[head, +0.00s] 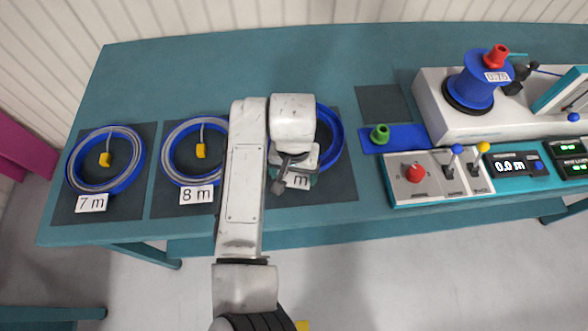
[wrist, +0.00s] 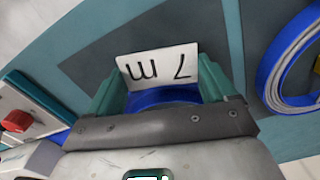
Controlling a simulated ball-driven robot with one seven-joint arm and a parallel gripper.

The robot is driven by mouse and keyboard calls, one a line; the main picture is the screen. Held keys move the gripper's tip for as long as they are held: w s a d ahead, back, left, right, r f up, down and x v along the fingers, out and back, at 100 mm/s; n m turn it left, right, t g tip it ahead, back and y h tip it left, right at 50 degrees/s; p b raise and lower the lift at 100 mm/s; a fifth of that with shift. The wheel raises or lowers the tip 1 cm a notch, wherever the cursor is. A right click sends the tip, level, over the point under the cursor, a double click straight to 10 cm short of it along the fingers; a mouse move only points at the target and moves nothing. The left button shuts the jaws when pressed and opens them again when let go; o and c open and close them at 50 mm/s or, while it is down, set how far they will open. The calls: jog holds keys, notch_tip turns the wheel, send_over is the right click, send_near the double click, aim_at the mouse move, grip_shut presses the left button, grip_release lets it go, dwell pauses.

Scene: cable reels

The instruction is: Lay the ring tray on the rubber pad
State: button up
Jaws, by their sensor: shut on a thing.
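A blue ring tray (head: 334,142) is at the third dark rubber pad (head: 343,192) from the left, partly hidden behind my arm. My gripper (head: 290,181) is at its near side, by its white label. In the wrist view my gripper (wrist: 163,92) has its teal fingers on either side of a blue part of the tray (wrist: 165,98). The label (wrist: 158,67) reads "7 m", upside down. The dark pad (wrist: 105,35) shows beyond it. I cannot tell whether the tray touches the pad.
Two more blue ring trays, labelled 7 m (head: 135,172) and 8 m (head: 172,172), lie on dark pads to the left. To the right stand a control box (head: 400,194), a green knob (head: 380,134) on a blue plate and a winder (head: 435,100). A small dark square (head: 383,103) is bare.

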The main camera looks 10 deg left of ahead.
jog(key=shift+f, duration=0.15)
jog(key=shift+f, duration=0.65)
jog(key=shift+f, duration=0.6)
dwell(0.5)
jog(key=o, duration=1.8)
jog(key=shift+c, duration=0.2)
